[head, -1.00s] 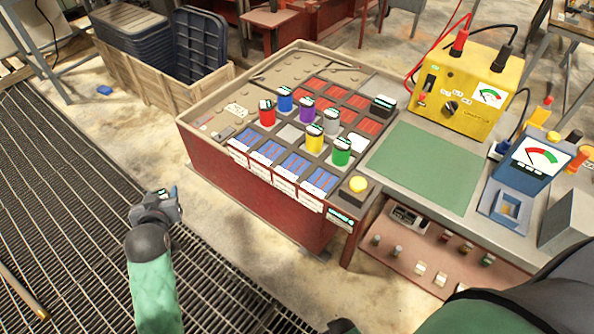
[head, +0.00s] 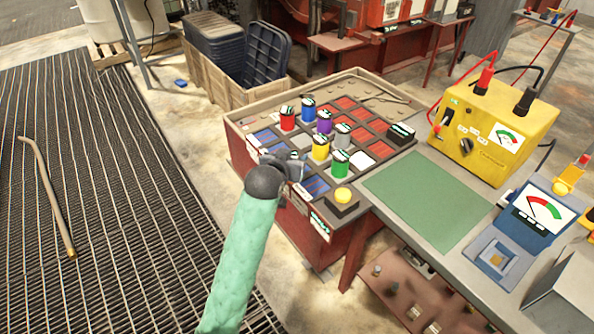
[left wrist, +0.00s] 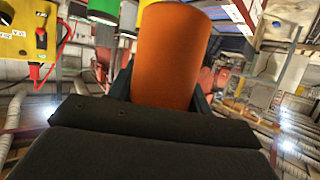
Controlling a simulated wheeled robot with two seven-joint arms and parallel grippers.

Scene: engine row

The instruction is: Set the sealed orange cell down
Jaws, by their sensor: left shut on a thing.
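The orange cell (left wrist: 168,60) fills the middle of the left wrist view, gripped between my left fingers. In the head view my left gripper (head: 287,163) is over the front left edge of the red cell rack (head: 262,192), and the cell is hidden there behind the gripper and wrist. Red (head: 288,119), blue (head: 308,110), purple (head: 324,122), yellow (head: 320,147), grey (head: 343,135) and green (head: 340,164) cells stand upright in the rack. My right gripper does not show.
A yellow meter box (head: 490,130) and a blue gauge (head: 535,220) stand on the bench at the right, beside a clear green mat (head: 425,198). A yellow button (head: 343,195) is at the rack's near corner. A wooden crate (head: 226,90) holds dark bins behind the rack.

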